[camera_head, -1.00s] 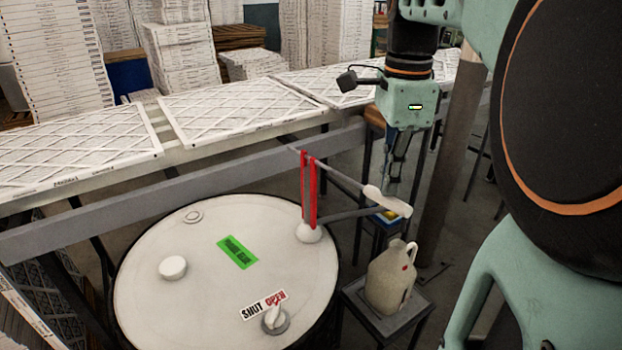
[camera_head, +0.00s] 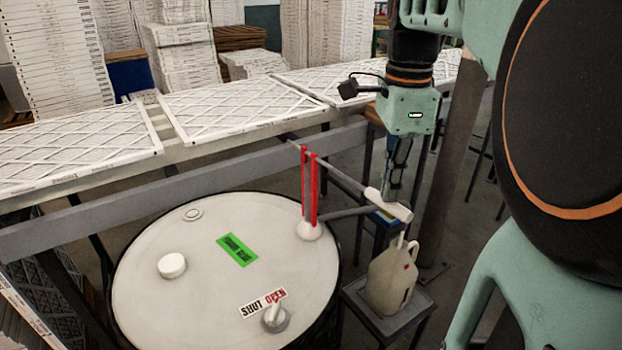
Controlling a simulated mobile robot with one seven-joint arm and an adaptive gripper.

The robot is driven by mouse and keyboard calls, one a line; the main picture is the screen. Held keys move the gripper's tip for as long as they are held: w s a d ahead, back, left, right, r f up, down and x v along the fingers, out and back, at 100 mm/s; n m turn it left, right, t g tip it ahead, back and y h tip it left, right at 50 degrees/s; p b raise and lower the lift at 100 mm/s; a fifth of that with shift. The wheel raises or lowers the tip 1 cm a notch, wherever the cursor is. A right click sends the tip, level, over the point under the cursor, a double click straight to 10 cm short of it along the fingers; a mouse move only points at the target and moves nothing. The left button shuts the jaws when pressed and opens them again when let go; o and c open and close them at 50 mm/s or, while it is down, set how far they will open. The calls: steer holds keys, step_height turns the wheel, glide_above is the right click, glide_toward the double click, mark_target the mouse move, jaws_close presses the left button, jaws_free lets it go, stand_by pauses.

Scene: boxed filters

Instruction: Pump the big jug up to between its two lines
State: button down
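A big cream jug (camera_head: 391,283) with a small red mark stands upright on a small dark stand (camera_head: 407,325), right of the white-topped drum (camera_head: 190,310). Its two lines and liquid level cannot be made out. The hand pump (camera_head: 308,232) on the drum has red uprights and a lever with a white grip (camera_head: 399,210). A grey spout pipe (camera_head: 350,212) runs from the pump toward the jug. The drum's valve knob (camera_head: 275,317) points to OPEN. My gripper (camera_head: 389,198) points down with its fingertips at the white grip, seemingly touching it. Its finger gap is hidden.
A green label (camera_head: 237,250) and a white cap (camera_head: 172,265) are on the drum. Behind it, a grey rail (camera_head: 150,205) carries flat filters (camera_head: 75,150). Stacked filters stand further back. A post (camera_head: 447,185) rises right of my gripper.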

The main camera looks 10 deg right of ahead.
mark_target(387, 213)
steer(key=shift+a+f, duration=0.1)
steer(key=shift+f, duration=0.1)
steer(key=shift+f+b, duration=0.75)
steer(key=shift+f, duration=0.2)
steer(key=shift+s+f+b, duration=0.1)
steer(key=shift+f+b, duration=0.65)
steer(key=shift+f, duration=0.55)
steer(key=shift+f+b, duration=0.35)
steer(key=shift+f, duration=0.15)
steer(key=shift+s+r, duration=0.1)
